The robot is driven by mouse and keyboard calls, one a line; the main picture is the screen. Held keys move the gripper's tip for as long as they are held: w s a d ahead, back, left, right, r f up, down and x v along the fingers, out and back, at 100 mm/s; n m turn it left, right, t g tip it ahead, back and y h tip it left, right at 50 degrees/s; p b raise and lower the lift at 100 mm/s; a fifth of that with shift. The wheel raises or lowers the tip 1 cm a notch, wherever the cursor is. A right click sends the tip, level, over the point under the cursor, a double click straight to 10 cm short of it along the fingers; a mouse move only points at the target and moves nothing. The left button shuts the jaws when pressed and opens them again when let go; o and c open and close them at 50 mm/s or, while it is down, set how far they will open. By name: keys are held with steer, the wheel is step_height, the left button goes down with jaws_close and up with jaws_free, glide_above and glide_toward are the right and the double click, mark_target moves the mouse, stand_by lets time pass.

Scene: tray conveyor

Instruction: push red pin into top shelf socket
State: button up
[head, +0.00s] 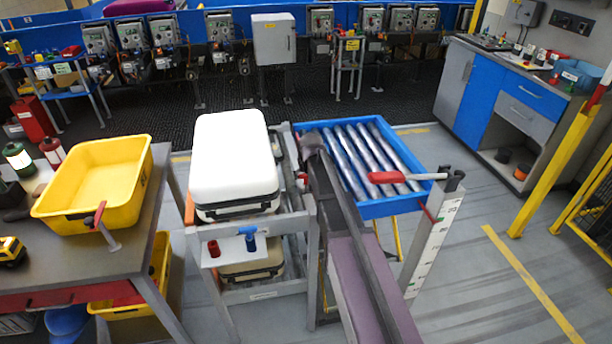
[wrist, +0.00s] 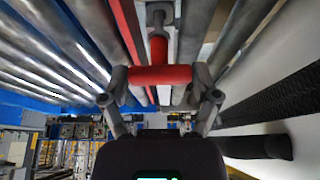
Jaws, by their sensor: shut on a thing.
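In the wrist view my gripper (wrist: 160,88) is shut on the red pin (wrist: 160,75), with a finger at each end of its crosswise handle. The pin's red stem runs away from me to a grey bracket (wrist: 160,14). I cannot tell how deep the stem sits in a socket. In the head view my gripper is hidden near the shelf cart's far right side. A small red patch (head: 302,178) shows there beside the shelf cart (head: 306,205). The cart holds a white case (head: 232,160) on top and another case (head: 252,270) below.
A blue-framed roller conveyor (head: 408,205) adjoins the cart, with a red-handled lever (head: 387,177) over it. A white plate with a blue pin (head: 248,237) is on the cart's front. A yellow bin (head: 125,190) stands on the left table. Floor is free at right.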

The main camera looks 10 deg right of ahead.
steer(key=shift+f+b, duration=1.4)
steer(key=shift+f, duration=0.05)
steer(key=o, duration=1)
steer(key=shift+c, duration=0.2)
steer(key=shift+r, duration=0.25)
step_height(320, 180, up, 11)
steer(key=p, duration=1.1)
steer(key=shift+a, duration=0.1)
stand_by(0.4)
steer(key=s+a+f+g, duration=0.1)
steer(key=s+g, duration=0.3)
steer(key=s, duration=2.5)
steer(key=shift+a+f+g, duration=0.15)
steer(key=shift+f+g, duration=0.1)
steer(key=shift+g, duration=0.05)
